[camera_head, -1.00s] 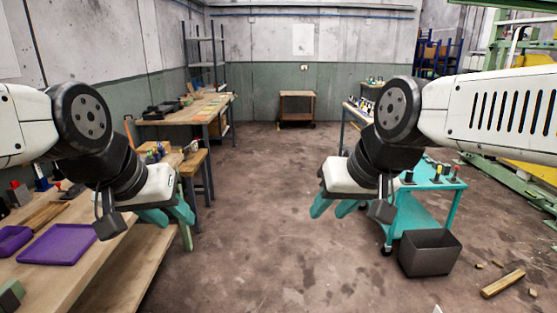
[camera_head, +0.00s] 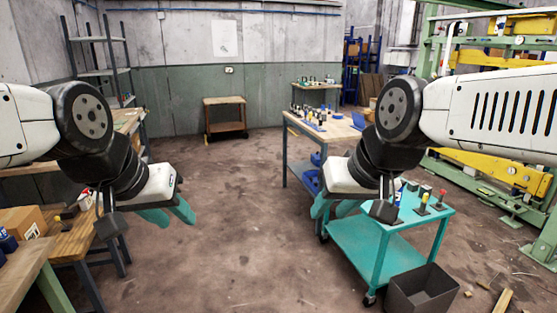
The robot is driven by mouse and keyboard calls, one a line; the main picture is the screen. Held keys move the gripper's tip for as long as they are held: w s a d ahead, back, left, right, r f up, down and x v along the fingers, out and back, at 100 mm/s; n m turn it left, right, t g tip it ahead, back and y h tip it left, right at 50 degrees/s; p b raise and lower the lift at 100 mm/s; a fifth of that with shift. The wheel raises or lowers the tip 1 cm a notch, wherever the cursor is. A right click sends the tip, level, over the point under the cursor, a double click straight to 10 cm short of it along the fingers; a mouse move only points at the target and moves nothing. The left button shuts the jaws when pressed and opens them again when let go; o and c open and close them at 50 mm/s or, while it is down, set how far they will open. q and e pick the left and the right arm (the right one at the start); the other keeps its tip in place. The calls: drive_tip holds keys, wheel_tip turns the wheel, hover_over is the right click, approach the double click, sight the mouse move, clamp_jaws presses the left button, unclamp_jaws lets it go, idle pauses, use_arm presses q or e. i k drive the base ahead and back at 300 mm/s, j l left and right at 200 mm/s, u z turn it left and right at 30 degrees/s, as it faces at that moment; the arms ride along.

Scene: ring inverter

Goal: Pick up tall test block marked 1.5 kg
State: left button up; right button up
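No block with a readable 1.5 kg mark shows; markings are too small to read. Several small upright pieces stand on the teal cart at the right, among them a dark one with a yellow part (camera_head: 423,204) and another with a reddish base (camera_head: 440,199). I cannot tell whether any is the test block. My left gripper (camera_head: 172,220), with teal fingers, is open and empty above the floor, right of the left-hand tables. My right gripper (camera_head: 329,215) is open and empty, in front of the cart's left side; its arm hides part of the cart top.
The teal cart (camera_head: 372,250) stands at the right with a dark open bin (camera_head: 424,290) before it. A long workbench (camera_head: 322,133) with small items lies behind. A wooden table (camera_head: 75,240) with a cardboard box (camera_head: 22,222) is at the left. The middle floor is clear.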

sight(426, 189)
drive_tip(key=i+z, duration=0.25)
drive_tip(key=i, duration=0.2)
drive_tip(key=i+z, duration=0.25)
drive_tip(key=i, duration=0.25)
drive_tip(key=i+j+z, duration=0.25)
drive_tip(key=i, duration=0.2)
drive_tip(key=i+j+z, duration=0.1)
drive_tip(key=i+z, duration=0.2)
drive_tip(key=i, duration=0.15)
drive_tip(key=i+l+z, duration=0.4)
drive_tip(key=l+z, duration=0.15)
